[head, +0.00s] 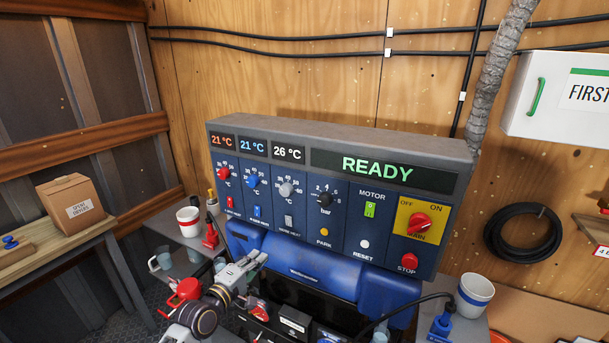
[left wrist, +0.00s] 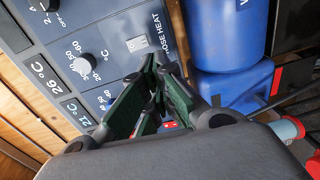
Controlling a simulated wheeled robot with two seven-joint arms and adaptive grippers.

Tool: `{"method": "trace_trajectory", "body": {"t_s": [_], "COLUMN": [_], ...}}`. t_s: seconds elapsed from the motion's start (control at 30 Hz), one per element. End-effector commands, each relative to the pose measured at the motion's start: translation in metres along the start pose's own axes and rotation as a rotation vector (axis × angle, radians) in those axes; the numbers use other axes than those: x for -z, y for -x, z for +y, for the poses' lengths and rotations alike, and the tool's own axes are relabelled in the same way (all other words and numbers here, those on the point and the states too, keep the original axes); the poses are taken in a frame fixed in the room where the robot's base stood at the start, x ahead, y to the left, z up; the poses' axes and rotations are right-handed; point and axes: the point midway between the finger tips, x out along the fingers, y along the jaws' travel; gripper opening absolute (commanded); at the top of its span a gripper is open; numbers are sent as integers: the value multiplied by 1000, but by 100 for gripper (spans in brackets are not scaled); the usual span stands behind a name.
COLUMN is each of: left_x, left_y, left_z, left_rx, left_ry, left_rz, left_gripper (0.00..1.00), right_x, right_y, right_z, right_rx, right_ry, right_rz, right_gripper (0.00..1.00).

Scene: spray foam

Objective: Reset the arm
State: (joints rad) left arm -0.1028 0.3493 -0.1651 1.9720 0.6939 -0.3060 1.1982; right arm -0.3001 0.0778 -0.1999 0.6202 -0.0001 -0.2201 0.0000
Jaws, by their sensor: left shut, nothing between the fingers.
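My left gripper (head: 252,262) is shut and empty, in front of the lower left part of the control panel (head: 285,225), above the blue machine body. My left arm comes in from the bottom left behind it. In the left wrist view the green-padded fingers (left wrist: 153,85) are together with nothing between them. The panel's tilted face, with a hose heat switch (left wrist: 137,44) and a grey knob (left wrist: 82,65), lies beyond them; I cannot tell the exact gap. My right gripper is not in view.
The panel display (head: 378,169) reads READY. White cups stand left (head: 188,221) and right (head: 474,294) of the machine. A cardboard box (head: 70,203) sits on the left bench. A red can (head: 183,292) is close to my left arm. A first-aid cabinet (head: 525,95) hangs at right.

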Motion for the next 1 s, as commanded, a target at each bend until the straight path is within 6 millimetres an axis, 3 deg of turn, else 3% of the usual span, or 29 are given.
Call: {"method": "trace_trajectory", "body": {"t_s": [0.17, 0.4, 0.53, 0.67, 1.0], "left_x": [0, 2, 11, 27, 73], "left_y": [0, 0, -1, -3, 13], "left_z": [0, 2, -13, -51, -193], "left_rx": [-1, -7, 22, 93, 358], "left_ry": [-92, -348, -524, -703, -1098], "left_rz": [1, 13, 29, 41, -8], "left_gripper": [0, 0, 0, 0, 0], "right_x": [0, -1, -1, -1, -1], "right_y": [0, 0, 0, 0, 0], "right_z": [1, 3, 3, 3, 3], "right_rx": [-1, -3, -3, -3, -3], "right_ry": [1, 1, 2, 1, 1], "right_rz": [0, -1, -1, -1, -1], "right_gripper": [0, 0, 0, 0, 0]}}
